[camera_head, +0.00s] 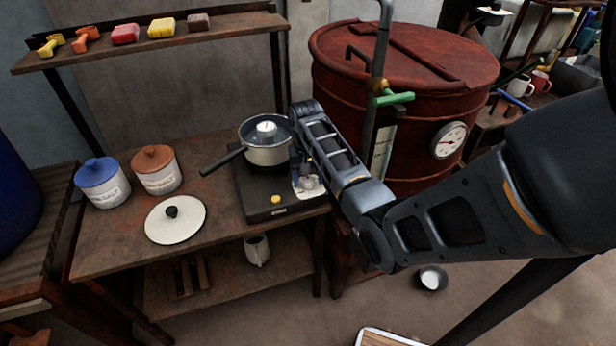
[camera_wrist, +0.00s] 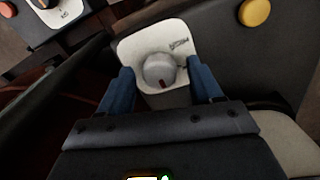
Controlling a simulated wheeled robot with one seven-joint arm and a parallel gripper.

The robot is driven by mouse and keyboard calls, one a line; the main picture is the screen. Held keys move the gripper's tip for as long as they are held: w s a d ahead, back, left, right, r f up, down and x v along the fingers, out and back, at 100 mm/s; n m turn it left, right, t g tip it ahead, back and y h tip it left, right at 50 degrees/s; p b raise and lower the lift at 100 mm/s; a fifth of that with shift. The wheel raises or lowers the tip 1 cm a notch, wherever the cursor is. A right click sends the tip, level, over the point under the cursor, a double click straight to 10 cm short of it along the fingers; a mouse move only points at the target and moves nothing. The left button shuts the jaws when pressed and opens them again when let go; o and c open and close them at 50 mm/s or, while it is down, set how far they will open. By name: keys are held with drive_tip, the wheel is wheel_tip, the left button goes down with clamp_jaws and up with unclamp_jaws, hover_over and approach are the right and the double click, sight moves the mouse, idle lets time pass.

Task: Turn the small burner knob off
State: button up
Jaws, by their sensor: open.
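The small burner (camera_head: 258,198) is a dark box on the wooden table, with a pot (camera_head: 266,152) on top. Its knob (camera_wrist: 159,71) is round and grey with a red mark, on a white plate (camera_wrist: 128,48). In the wrist view the red mark points toward the bottom, toward my gripper. My gripper (camera_wrist: 160,82) is open, with one blue finger on each side of the knob. I cannot tell whether the fingers touch it. In the head view the knob (camera_head: 308,182) is small and partly hidden near my arm.
A yellow button (camera_wrist: 256,12) is on the burner beside the knob plate. A large red vat (camera_head: 408,90) with a green-handled valve (camera_head: 394,99) stands close behind my arm.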

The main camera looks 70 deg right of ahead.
sight(307, 179)
drive_tip(key=shift+w+r, duration=0.1)
drive_tip(key=shift+r, duration=3.75)
